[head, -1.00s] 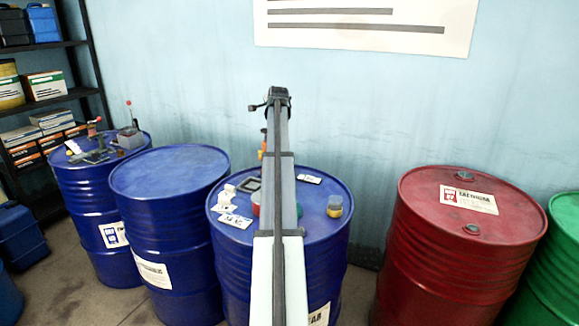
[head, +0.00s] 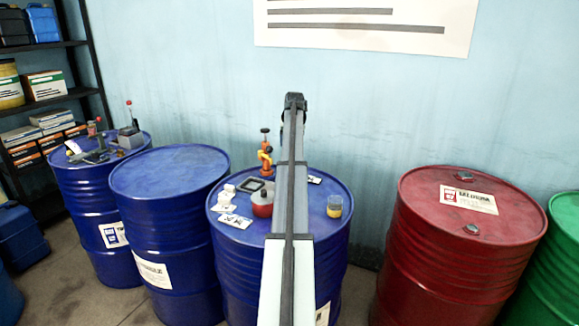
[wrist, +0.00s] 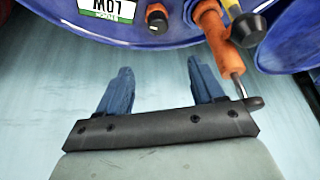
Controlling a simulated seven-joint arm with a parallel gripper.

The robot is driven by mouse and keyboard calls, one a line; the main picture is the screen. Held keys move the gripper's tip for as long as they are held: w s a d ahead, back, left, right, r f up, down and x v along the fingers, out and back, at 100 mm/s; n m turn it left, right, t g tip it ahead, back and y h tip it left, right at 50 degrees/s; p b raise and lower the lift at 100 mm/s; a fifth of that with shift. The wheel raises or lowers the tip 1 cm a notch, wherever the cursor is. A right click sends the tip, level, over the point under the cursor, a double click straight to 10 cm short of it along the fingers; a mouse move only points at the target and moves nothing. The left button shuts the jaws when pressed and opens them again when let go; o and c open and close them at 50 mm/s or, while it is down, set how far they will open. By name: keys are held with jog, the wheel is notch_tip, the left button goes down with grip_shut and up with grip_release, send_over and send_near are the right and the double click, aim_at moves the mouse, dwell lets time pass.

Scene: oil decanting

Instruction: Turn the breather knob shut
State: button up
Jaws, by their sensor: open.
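My gripper (wrist: 160,75) is open, its two blue fingers apart with nothing between them. In the wrist view a small black knob (wrist: 157,18) on the blue drum top lies beyond the gap between the fingertips. An orange fitting (wrist: 213,35) with a black cone-shaped end (wrist: 247,30) beside it stands just beyond the right finger. I cannot tell which black part is the breather knob. In the head view an orange fitting with black parts (head: 265,150) stands at the back of the third blue drum (head: 230,265), left of my arm. My arm hides the fingers there.
A red drum (head: 470,250) stands right; another blue drum (head: 170,170) stands left.

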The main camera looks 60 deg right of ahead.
jog(key=shift+n+y, duration=0.3)
jog(key=shift+n, duration=0.1)
jog(key=x, duration=1.4)
jog(key=shift+s+a+f, duration=0.1)
jog(key=shift+s+f, duration=0.2)
jog(key=shift+c, duration=0.4)
jog(key=c, duration=1)
